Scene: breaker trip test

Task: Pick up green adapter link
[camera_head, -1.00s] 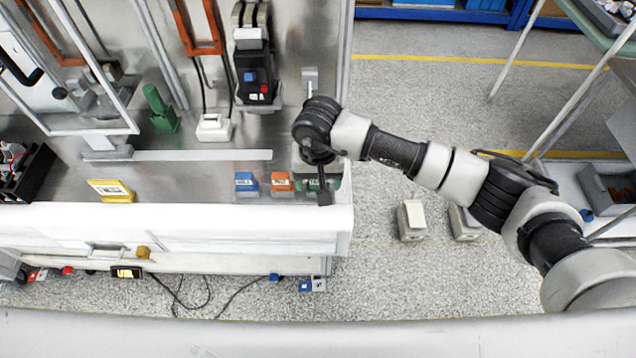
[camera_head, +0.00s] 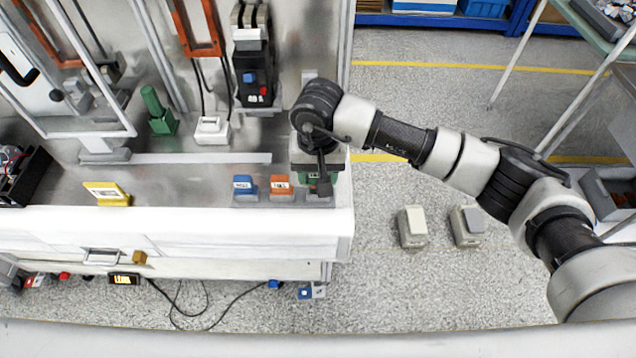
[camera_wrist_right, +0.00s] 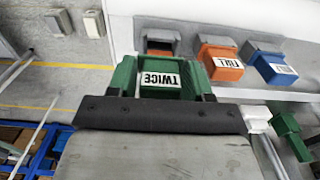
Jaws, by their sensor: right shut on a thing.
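The green adapter link (camera_wrist_right: 166,92), with a white label reading "TWICE", sits between the fingers of my right gripper (camera_wrist_right: 165,95) in the right wrist view. In the head view my right gripper (camera_head: 321,184) is at the right front corner of the bench, with green parts of the link (camera_head: 333,178) showing around it. The gripper is shut on the link. A grey holder (camera_wrist_right: 160,40) with a dark opening shows just beyond the link. My arm hides part of the link in the head view. My left gripper is not in view.
A blue link (camera_head: 244,187) and an orange link (camera_head: 281,186) stand in a row to the left. A green upright block (camera_head: 158,112), a white box (camera_head: 212,130) and a yellow labelled piece (camera_head: 107,193) are on the bench. Two grey boxes (camera_head: 412,226) stand on the floor.

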